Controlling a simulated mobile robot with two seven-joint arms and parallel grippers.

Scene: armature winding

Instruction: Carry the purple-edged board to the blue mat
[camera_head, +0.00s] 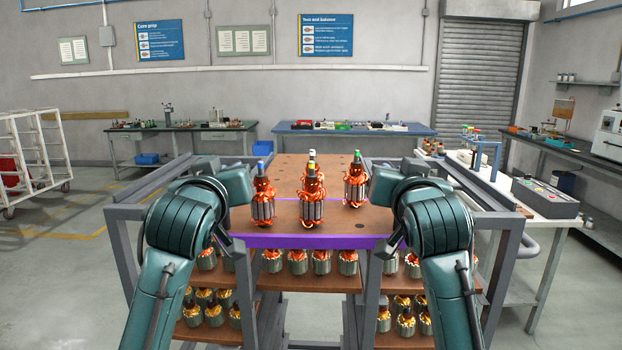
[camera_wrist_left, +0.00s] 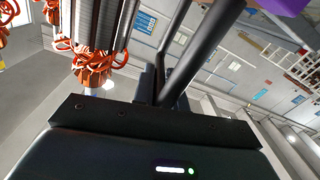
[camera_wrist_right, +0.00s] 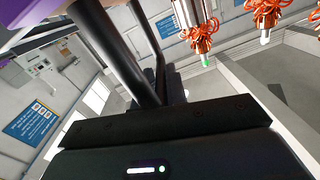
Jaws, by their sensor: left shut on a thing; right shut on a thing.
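The purple-edged board (camera_head: 300,241) lies level in front of me, brown on top, with its purple edge facing me. Several copper-wound armatures (camera_head: 312,200) stand upright on it, with coloured tips. My left gripper (camera_head: 228,240) is shut at the left end of the board and my right gripper (camera_head: 396,240) is shut at the right end. My wrists largely hide both grips. A bit of purple edge shows in the left wrist view (camera_wrist_left: 275,5). I cannot tell whether the board touches the rack below. No blue mat is clearly seen.
A grey rack (camera_head: 128,250) surrounds the board, with more armatures on its lower shelves. A white cart (camera_head: 30,160) stands at left. A green-topped bench (camera_head: 185,127) and a blue-topped bench (camera_head: 350,130) stand at the back. A side bench (camera_head: 525,203) stands close at right.

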